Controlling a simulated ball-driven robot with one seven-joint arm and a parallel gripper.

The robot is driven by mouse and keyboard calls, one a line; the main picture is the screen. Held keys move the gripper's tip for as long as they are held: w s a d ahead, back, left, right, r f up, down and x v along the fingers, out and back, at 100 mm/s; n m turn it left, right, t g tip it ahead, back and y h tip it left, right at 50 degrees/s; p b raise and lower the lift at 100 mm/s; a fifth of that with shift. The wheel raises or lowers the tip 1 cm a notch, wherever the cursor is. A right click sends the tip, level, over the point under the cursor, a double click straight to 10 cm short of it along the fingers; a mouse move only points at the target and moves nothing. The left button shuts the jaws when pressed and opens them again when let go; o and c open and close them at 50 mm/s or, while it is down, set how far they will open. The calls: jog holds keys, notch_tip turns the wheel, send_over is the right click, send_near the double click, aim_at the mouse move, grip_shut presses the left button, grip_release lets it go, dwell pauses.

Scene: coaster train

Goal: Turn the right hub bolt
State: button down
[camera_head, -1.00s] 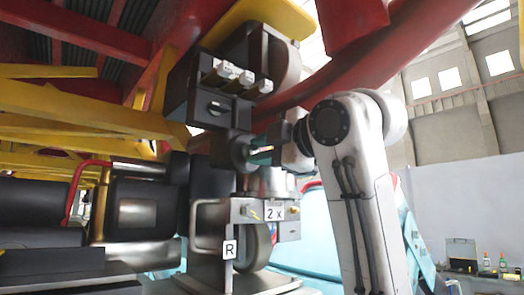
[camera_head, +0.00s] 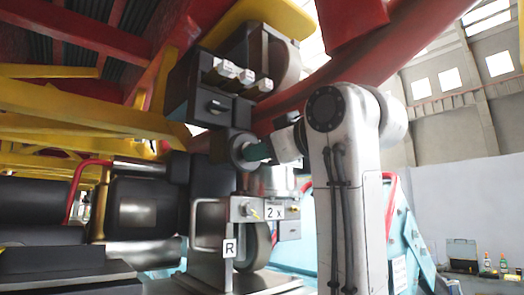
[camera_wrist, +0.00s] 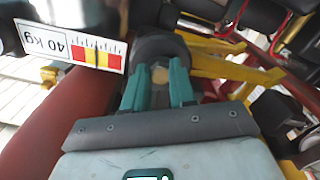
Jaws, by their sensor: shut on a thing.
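The right hub bolt (camera_wrist: 159,75) shows a brass-coloured hex head in the wrist view, between the two teal fingers. It sits in the end of a dark round hub (camera_wrist: 160,48). In the head view the hub (camera_head: 241,147) projects beneath a dark block, and the bolt itself is hidden by my fingers. My gripper (camera_head: 257,152) reaches it from the right, fingertips against the hub's end. In the wrist view my gripper (camera_wrist: 158,88) is shut on the bolt, one finger on each side.
Above the hub are light square-ended bolts (camera_head: 228,68) on a dark block. Below are an "R" plate (camera_head: 229,248), a "2 x" label (camera_head: 274,212) and a wheel (camera_head: 257,245). A "40 kg" scale (camera_wrist: 98,54) lies close on the left in the wrist view. A red rail (camera_head: 340,80) passes overhead.

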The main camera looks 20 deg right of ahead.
jog(key=m, duration=0.4)
jog(key=shift+f+m, duration=0.15)
jog(key=shift+m, duration=0.25)
dwell(0.4)
jog(key=c, duration=0.9)
grip_release()
jog(key=b+v, duration=0.4)
jog(key=v, duration=0.6)
jog(key=shift+s, duration=0.4)
jog(key=shift+d, duration=0.1)
